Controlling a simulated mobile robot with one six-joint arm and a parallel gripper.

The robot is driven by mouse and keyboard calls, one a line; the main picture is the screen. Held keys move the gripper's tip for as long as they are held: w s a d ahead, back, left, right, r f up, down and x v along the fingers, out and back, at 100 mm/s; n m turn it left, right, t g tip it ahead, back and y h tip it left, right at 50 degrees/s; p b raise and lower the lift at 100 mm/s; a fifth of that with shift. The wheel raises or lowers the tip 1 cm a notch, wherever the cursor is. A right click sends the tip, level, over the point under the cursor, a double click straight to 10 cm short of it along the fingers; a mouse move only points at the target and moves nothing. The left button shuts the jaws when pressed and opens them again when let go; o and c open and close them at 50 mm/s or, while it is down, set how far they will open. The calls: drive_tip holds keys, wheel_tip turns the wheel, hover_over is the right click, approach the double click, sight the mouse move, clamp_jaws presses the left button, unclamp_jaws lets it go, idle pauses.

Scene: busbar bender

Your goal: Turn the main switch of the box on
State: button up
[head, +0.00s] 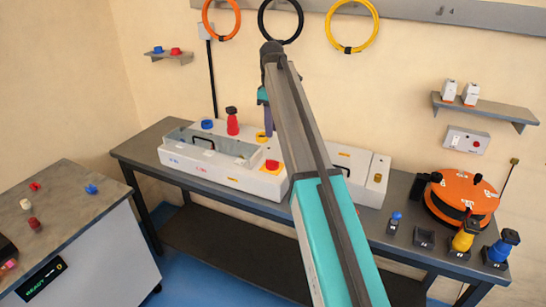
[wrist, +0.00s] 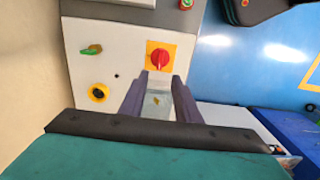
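The box (head: 220,178) is a pale grey case on the bench, with a clear-covered recess on its left part. Its main switch (head: 271,166) is a red rotary knob on a yellow square plate, near the right end. In the wrist view the switch (wrist: 158,57) shows just beyond my fingertips, its red handle roughly upright in the picture. My gripper (wrist: 158,85) is open, with its two purple fingers apart and no object seen held. In the head view my gripper (head: 267,118) points down above the back of the box, partly hidden by my arm.
A yellow ring with a black centre (wrist: 98,93) and a green key-like knob (wrist: 91,49) sit beside the switch. An orange reel (head: 460,196) is on the bench's right.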

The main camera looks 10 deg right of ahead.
sight(272, 164)
wheel_tip(272, 164, down, 13)
drive_tip(key=p, duration=0.3)
idle(0.5)
clamp_jaws()
